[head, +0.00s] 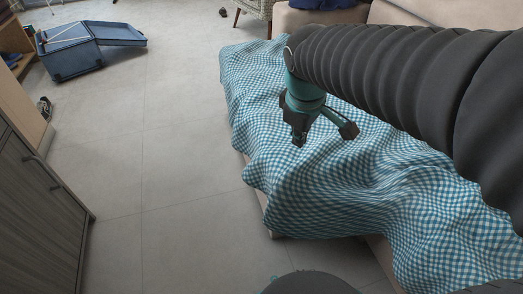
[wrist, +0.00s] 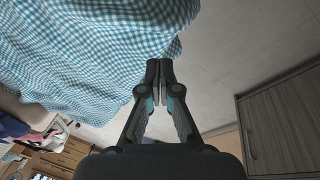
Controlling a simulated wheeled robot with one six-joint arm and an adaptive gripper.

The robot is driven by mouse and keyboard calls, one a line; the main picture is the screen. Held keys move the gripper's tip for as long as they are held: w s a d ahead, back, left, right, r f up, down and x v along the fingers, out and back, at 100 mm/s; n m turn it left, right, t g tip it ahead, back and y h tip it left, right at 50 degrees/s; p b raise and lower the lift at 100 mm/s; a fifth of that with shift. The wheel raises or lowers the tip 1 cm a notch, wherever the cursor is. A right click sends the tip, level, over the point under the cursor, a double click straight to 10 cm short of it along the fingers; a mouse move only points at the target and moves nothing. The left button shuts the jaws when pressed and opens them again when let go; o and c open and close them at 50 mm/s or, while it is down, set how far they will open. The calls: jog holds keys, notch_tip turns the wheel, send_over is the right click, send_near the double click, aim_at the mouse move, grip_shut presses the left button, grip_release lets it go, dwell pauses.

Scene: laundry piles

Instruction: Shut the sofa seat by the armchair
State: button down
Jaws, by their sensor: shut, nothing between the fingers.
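The beige sofa (head: 400,14) runs along the right side of the head view. A blue-and-white checked cloth (head: 330,190) lies rumpled over its seat and hangs down the front, so I cannot tell from the surface how the seat beneath stands. The cloth also fills the upper left of the wrist view (wrist: 80,50). A woven armchair (head: 252,8) shows partly at the top edge, beyond the sofa's far end. My gripper (head: 300,138) is over the cloth in the head view. Its fingers are together and empty in the wrist view (wrist: 160,67).
An open blue suitcase (head: 70,60) lies on the tiled floor at the far left. A wooden cabinet (head: 40,210) stands at the near left, with a shoe (head: 44,107) beyond it. The grey floor between cabinet and sofa (head: 175,150) is clear.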

jog(key=w+a+f+n+g+h+b, duration=0.1)
jog(key=w+a+f+n, duration=0.4)
jog(key=a+n, duration=0.15)
jog(key=w+a+f+n+g+h, duration=0.1)
jog(key=w+a+f+n, duration=0.45)
jog(key=a, duration=0.25)
jog(key=w+d+f+m+b, duration=0.1)
jog(key=d+f, duration=0.5)
jog(key=f, duration=0.3)
jog(key=shift+w+d+f+b, duration=0.25)
jog(key=shift+d+f+b, duration=0.05)
jog(key=shift+f+b, duration=0.1)
jog(key=shift+r, duration=0.1)
